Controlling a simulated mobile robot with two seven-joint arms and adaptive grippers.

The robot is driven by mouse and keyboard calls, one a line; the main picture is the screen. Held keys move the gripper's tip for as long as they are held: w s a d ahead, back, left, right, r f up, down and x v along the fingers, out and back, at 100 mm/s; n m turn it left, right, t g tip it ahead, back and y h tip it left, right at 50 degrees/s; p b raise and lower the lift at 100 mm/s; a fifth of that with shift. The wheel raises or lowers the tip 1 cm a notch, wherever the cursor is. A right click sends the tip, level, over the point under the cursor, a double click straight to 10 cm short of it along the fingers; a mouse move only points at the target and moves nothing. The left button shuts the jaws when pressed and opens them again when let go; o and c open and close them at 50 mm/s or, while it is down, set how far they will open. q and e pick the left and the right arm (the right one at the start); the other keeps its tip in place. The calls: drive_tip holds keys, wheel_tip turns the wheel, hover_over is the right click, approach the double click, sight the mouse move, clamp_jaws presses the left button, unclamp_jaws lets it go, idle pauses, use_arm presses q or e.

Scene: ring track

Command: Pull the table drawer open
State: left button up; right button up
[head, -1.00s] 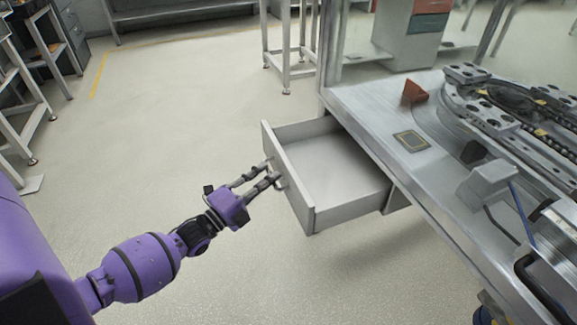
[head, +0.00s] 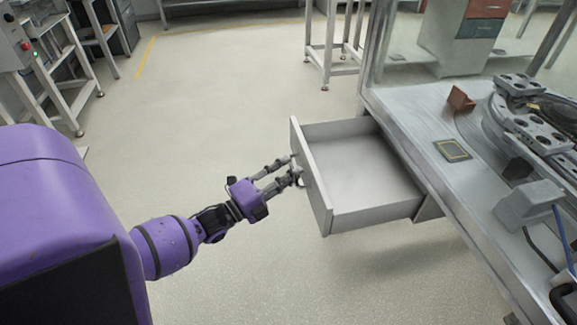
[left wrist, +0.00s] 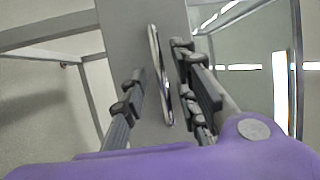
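The table drawer (head: 365,170) stands well out from the table (head: 400,112), and its grey inside looks empty. Its front panel (head: 313,185) faces left, toward my left gripper (head: 292,168). In the left wrist view the bar handle (left wrist: 156,62) runs up the panel between the two fingers of that gripper (left wrist: 163,92). The fingers are apart, with a clear gap on the left side of the handle. The right finger is close beside the handle; I cannot tell if it touches. My right gripper is out of view.
On the table are a red-brown block (head: 460,98), a square plate (head: 452,150) and a ring track (head: 500,130). A metal frame stand (head: 325,60) is behind the drawer. The floor left of the drawer is clear.

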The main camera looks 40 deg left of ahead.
use_arm(q)
drive_tip(key=v, duration=1.2)
idle(0.4)
